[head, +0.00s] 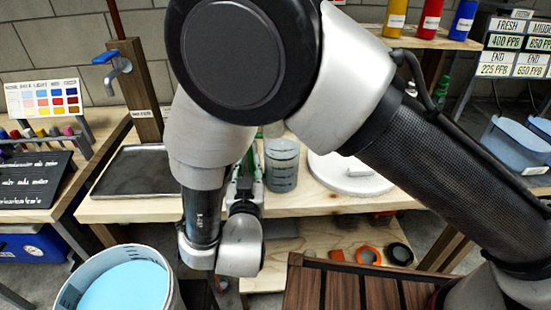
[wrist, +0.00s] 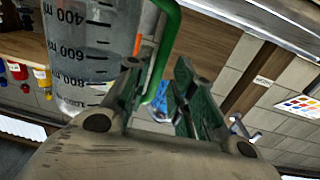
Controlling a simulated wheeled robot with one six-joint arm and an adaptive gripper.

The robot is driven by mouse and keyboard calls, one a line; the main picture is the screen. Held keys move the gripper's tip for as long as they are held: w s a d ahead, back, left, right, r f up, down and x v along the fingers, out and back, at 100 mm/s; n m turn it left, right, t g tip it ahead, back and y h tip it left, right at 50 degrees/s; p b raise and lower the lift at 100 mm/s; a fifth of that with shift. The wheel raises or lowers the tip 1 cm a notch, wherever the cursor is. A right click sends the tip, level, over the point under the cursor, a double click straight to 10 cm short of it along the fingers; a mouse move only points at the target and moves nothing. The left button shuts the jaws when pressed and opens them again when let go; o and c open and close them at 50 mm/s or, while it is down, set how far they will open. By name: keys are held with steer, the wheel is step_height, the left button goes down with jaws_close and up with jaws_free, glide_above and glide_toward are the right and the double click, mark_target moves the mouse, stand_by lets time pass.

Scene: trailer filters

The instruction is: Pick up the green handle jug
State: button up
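The green handle jug (head: 282,166) is a clear measuring jug with dark scale marks, standing on the wooden bench just right of my gripper (head: 243,182). In the wrist view the jug (wrist: 85,50) fills the upper left, tilted by the camera, with marks such as 600 and 800 ml. Its green handle (wrist: 166,42) runs down toward the gap between my fingers, nearer the left one. My gripper (wrist: 160,75) is open, its two dark green fingers apart. I cannot tell whether a finger touches the handle. My arm hides part of the bench in the head view.
A white round plate (head: 345,187) lies right of the jug. A dark tray (head: 134,172) lies left under a blue-handled tap (head: 117,63). A bucket of blue liquid (head: 122,285) stands front left. Tape rolls (head: 398,254) lie on the lower shelf.

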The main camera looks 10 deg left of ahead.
mark_target(250, 156)
steer(key=w, duration=0.3)
steer(key=w+a, duration=0.1)
steer(key=w, duration=0.1)
steer(key=shift+r, duration=0.25)
jaws_close()
